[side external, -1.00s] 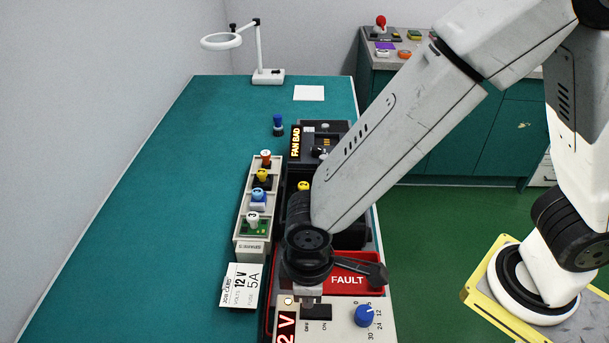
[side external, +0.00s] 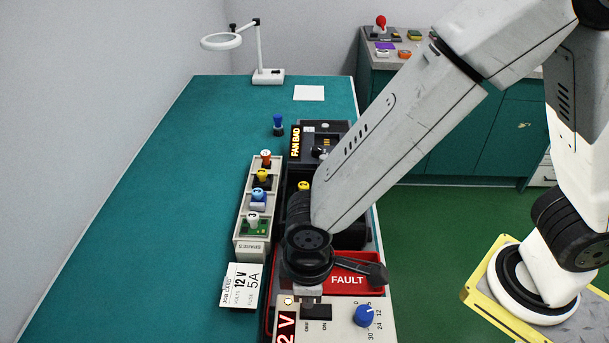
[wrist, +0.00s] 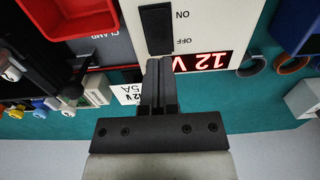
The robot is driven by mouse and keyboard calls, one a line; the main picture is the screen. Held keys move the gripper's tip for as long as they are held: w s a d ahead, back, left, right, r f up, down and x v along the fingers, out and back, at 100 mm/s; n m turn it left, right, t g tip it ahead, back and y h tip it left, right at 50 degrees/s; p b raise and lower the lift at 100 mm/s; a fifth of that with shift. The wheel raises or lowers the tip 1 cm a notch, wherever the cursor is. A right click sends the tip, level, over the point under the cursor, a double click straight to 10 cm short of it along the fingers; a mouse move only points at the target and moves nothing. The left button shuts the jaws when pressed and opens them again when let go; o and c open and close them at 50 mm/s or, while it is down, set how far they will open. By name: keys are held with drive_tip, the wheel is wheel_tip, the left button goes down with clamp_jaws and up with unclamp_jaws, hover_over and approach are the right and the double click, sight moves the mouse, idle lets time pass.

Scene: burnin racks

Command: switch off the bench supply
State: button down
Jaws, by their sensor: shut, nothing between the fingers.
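The bench supply has a cream panel (side external: 343,327) at the bottom of the side view. On it are a black rocker switch (side external: 319,312) marked OFF and ON, a blue voltage knob (side external: 364,316) and a lit red display (side external: 286,327). The display reads 12 V in the wrist view (wrist: 203,61). My gripper (side external: 307,301) is shut and empty, pointing down at the switch's OFF end. In the wrist view my gripper (wrist: 158,62) has its tips at the OFF end of the rocker switch (wrist: 156,28). I cannot tell whether they touch it.
A red FAULT tray (side external: 347,280) lies just behind the panel. A job card (side external: 241,286) reading 12 V, 5A lies to the left. A rack (side external: 241,240) of several coloured-knob modules and a FAN BAD unit (side external: 326,130) stand farther back. The teal bench is clear on the left.

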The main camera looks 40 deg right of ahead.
drive_tip(key=shift+f, duration=1.2)
idle(1.4)
drive_tip(key=shift+r, duration=3.5)
drive_tip(key=shift+d, duration=0.1)
drive_tip(key=w+d+m+t, duration=0.1)
drive_tip(key=d+m, duration=0.3)
drive_tip(key=d, duration=0.8)
drive_tip(key=w+d+m+t, duration=0.1)
drive_tip(key=d+m, duration=0.4)
drive_tip(key=d, duration=0.7)
drive_tip(key=shift+w+d+t, duration=0.2)
drive_tip(key=shift+w+t, duration=0.1)
drive_tip(key=shift+w, duration=0.45)
